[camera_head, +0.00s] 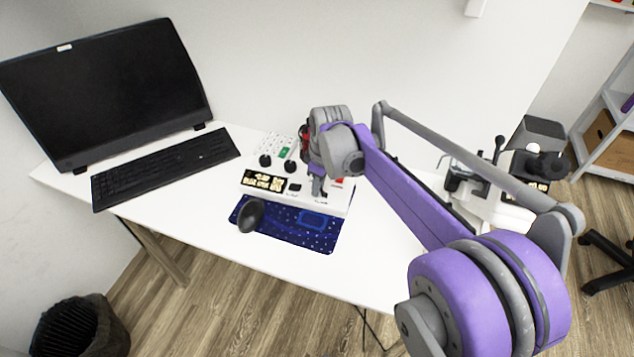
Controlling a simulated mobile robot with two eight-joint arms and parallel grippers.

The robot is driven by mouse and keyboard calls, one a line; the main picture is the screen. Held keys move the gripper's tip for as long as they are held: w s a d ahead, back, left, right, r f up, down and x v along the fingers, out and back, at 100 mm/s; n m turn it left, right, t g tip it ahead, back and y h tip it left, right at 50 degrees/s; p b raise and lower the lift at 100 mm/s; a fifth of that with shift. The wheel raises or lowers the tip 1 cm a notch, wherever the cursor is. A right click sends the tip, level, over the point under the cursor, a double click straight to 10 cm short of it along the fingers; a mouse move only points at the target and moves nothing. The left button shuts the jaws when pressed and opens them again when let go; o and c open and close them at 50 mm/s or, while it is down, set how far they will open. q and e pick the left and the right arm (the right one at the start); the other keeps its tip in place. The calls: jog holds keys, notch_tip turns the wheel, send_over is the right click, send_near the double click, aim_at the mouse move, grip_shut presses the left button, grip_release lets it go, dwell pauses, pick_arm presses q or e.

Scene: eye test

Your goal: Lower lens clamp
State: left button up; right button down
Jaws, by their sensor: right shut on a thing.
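A white device (283,150) with black knobs, a green part and a dark panel with yellow markings stands on the white table. My right gripper (318,190) is over the right part of this device, pointing down. It is shut on a small part of the device that my wrist and fingers mostly hide. I cannot tell the shape of that part, or whether it is the lens clamp. A second white and black instrument (482,190) stands at the table's right, partly behind my right arm. My left gripper is not in view.
A blue patterned mat (323,236) with a dark mouse (251,215) lies in front of the device. A keyboard (165,168) and a monitor (105,90) are at the left. A dark bin (80,325) stands on the floor. The table front (230,257) is clear.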

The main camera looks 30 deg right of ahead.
aim_at(332, 197)
jog(key=shift+s+d+r+t+y+p, duration=0.15)
jog(key=shift+s+d+t+y+p, duration=0.15)
jog(key=shift+t+y, duration=0.2)
jog(key=shift+s+d+r+t+y+p, duration=0.1)
jog(key=shift+s+d+t+y+p, duration=0.15)
jog(key=shift+t+y, duration=0.2)
jog(key=shift+s+d+t+y, duration=0.1)
jog(key=shift+d+t+y, duration=0.1)
jog(key=shift+t+y, duration=0.4)
jog(key=shift+s+d+f+t+y, duration=0.1)
jog(key=shift+s+d+t+y, duration=0.1)
jog(key=shift+t+y, duration=0.3)
jog(key=shift+s+d+f+t+y, duration=0.15)
jog(key=shift+t+y, duration=0.2)
jog(key=shift+t, duration=0.2)
jog(key=shift+s+d+f+t+y+b, duration=0.15)
jog(key=shift+s+t+y+b, duration=0.1)
jog(key=shift+t+y, duration=0.25)
jog(key=shift+s+d+t+y+b, duration=0.1)
jog(key=shift+s+t+y+b, duration=0.1)
jog(key=shift+t+y, duration=0.3)
jog(key=c, duration=0.8)
grip_release()
